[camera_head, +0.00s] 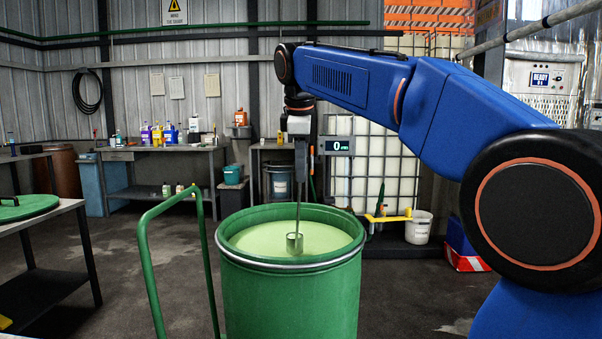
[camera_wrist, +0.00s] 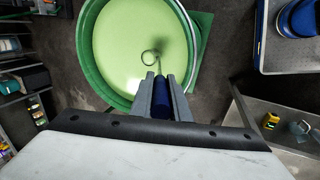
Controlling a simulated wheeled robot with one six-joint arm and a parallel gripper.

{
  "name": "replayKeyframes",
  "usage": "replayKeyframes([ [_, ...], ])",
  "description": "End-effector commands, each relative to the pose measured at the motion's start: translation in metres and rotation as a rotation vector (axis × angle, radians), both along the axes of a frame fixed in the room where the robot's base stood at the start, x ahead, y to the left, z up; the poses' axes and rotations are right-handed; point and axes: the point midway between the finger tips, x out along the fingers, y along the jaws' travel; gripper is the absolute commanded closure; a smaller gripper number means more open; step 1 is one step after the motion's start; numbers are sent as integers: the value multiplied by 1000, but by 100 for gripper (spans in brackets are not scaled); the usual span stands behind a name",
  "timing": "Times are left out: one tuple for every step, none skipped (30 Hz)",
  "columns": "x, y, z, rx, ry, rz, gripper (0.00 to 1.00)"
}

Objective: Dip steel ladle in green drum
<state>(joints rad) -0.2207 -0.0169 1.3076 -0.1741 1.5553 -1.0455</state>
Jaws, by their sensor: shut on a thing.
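The green drum (camera_head: 290,290) stands open in the middle of the head view, filled near its rim with pale green liquid (camera_head: 262,238). It also shows in the wrist view (camera_wrist: 95,75). The steel ladle (camera_head: 295,243) hangs upright over the drum, its cup at or just above the liquid; I cannot tell whether it touches. In the wrist view the ladle's cup (camera_wrist: 150,57) shows as a ring over the liquid. My gripper (camera_head: 301,150) is above the drum, pointing down. Its fingers (camera_wrist: 163,95) are shut on the ladle's blue handle (camera_wrist: 161,100).
A green handrail (camera_head: 150,250) rises left of the drum. A table with a green lid (camera_head: 28,208) stands at the left. A white caged tank (camera_head: 365,165) and a white bucket (camera_head: 418,228) are behind, right. A workbench (camera_head: 160,150) with bottles lines the back.

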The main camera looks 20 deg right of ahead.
Motion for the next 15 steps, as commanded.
replayKeyframes([
  [0, 0, 3, 0, -2, 0, 100],
  [0, 0, 4, 0, -2, 0, 100],
  [1, 0, 6, 0, -3, 0, 100],
  [1, 0, 7, 0, -3, 0, 100],
  [1, 0, 8, 0, -2, 0, 100],
  [1, 0, 9, 0, -2, 0, 100],
  [0, 0, 10, 1, -1, 0, 100],
  [0, 0, 12, 0, -1, 0, 100],
  [1, 0, 13, 0, -1, 0, 100],
  [1, 0, 14, 1, -1, -1, 100],
  [1, 0, 16, 1, -2, -1, 100],
  [1, 0, 17, 1, -2, -1, 100],
  [1, 0, 18, 1, -2, -1, 100],
  [1, 0, 20, 1, -2, -1, 100],
  [1, 0, 21, 1, -2, -1, 100],
])
